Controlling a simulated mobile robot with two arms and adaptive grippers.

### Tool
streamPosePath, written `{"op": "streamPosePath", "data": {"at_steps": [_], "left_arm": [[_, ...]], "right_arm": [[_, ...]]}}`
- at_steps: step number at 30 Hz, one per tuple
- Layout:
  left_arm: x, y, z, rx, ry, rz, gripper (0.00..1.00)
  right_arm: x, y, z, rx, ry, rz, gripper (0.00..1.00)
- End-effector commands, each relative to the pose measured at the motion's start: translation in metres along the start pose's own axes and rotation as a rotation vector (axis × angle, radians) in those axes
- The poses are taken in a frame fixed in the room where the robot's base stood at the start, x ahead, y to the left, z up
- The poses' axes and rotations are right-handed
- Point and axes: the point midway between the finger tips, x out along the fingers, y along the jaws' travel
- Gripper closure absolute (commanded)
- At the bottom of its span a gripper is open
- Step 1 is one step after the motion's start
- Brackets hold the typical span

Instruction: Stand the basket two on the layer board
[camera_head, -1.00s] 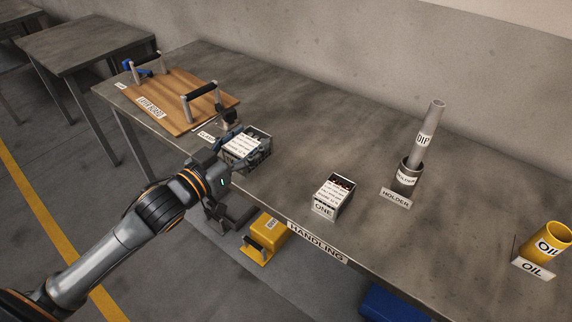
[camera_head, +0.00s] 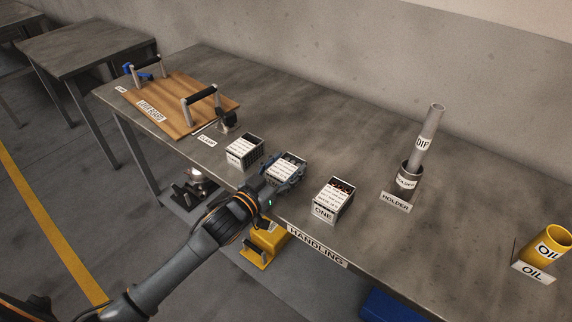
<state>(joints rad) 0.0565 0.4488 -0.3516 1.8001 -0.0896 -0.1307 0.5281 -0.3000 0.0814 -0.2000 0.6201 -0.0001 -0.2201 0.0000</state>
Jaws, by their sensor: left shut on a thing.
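My left gripper (camera_head: 278,181) is shut on a small dark basket (camera_head: 290,167) with white-labelled contents. It holds this basket at the table's front edge, between two other baskets; its front and any number are hidden, and I cannot tell whether it touches the table. Another basket (camera_head: 246,149) stands to its left, its front label too small to read. The basket labelled ONE (camera_head: 334,199) stands to its right. The wooden layer board (camera_head: 172,101), with two black-topped handles, lies flat at the table's far left. No basket stands on it. My right gripper is not in view.
A dark clamp-like part (camera_head: 226,121) stands by the board's right corner. The dip tube (camera_head: 427,135) stands in its holder (camera_head: 407,177), and a yellow oil cup (camera_head: 547,241) is at the far right. A yellow object (camera_head: 264,245) sits below the table edge. The table's back middle is clear.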

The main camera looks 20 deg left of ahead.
Motion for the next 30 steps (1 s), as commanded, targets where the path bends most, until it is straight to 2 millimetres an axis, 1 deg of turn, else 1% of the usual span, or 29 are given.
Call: {"op": "streamPosePath", "data": {"at_steps": [4,8,9,11,12,22,25,27,28,30], "left_arm": [[0.000,0.000,-0.003,0.000,0.006,0.001,0.91],[0.000,0.000,0.000,0.000,0.005,0.001,0.91],[0.000,0.000,0.003,-0.001,0.001,0.000,0.37],[0.000,0.000,0.002,-0.001,0.001,0.000,0.25],[0.000,0.000,0.002,-0.001,0.001,0.000,0.17],[0.000,0.000,0.002,-0.001,0.001,0.000,0.17],[0.000,0.000,0.004,0.000,0.002,0.001,0.17],[0.000,0.000,0.007,0.000,0.004,0.002,0.17],[-0.005,0.000,0.002,-0.003,0.000,0.001,0.17],[-0.018,0.000,0.001,-0.004,-0.003,0.000,0.17]], "right_arm": [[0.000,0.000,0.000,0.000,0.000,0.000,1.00],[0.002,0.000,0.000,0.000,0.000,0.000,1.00],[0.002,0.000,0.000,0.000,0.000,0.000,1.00],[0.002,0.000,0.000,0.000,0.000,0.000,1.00],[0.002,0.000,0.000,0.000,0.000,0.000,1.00],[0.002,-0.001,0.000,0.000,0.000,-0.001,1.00],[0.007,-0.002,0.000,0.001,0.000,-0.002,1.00],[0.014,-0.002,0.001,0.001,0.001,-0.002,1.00],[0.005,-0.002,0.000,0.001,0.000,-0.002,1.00],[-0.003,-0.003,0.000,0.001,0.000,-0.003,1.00]]}}
